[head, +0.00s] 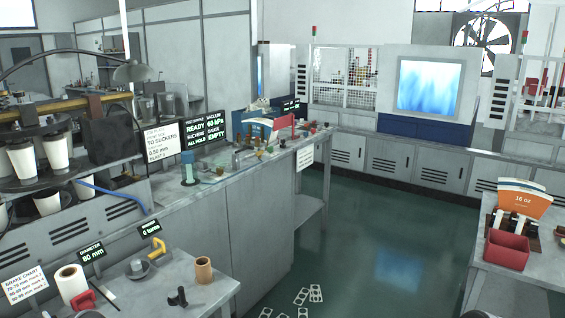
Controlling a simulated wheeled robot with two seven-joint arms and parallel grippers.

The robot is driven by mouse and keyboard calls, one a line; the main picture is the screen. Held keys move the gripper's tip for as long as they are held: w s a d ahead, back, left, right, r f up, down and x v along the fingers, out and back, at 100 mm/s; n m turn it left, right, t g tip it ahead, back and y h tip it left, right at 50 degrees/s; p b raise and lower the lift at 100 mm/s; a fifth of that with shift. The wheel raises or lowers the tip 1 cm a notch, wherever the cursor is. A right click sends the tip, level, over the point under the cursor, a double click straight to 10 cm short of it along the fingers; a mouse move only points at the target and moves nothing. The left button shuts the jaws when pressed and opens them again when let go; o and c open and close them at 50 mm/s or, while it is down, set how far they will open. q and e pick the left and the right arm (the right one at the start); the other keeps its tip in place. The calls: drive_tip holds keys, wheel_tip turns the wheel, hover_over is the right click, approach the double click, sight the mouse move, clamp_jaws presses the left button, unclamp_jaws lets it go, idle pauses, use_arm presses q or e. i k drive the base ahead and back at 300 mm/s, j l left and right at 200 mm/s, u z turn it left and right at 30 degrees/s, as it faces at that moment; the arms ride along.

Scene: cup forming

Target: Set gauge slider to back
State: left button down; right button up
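I cannot pick out the gauge slider for certain; the parts are small here. A dark screen (205,132) on the left counter reads READY, 60 kPa, suckers all hold, gauge EMPTY. A teal cylinder on a base (189,168) stands on the counter below it, with small parts to its right. On the near left table, one small display (92,252) reads diameter 80 mm. A second display (150,229) is too small to read surely. A grey round fixture (137,267) and a yellow handle (157,247) are near them. Neither of my grippers shows.
A tan cup (204,269), a black knobbed part (178,297), a white roll (71,284) and a brake chart (26,284) are on the near left table (225,289). A right table holds a red bin (507,250).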

sight(83, 301)
drive_tip(key=u, duration=3.1)
drive_tip(key=k+l, duration=0.3)
drive_tip(key=k, duration=0.15)
drive_tip(key=k+l, duration=0.25)
drive_tip(key=k, duration=0.15)
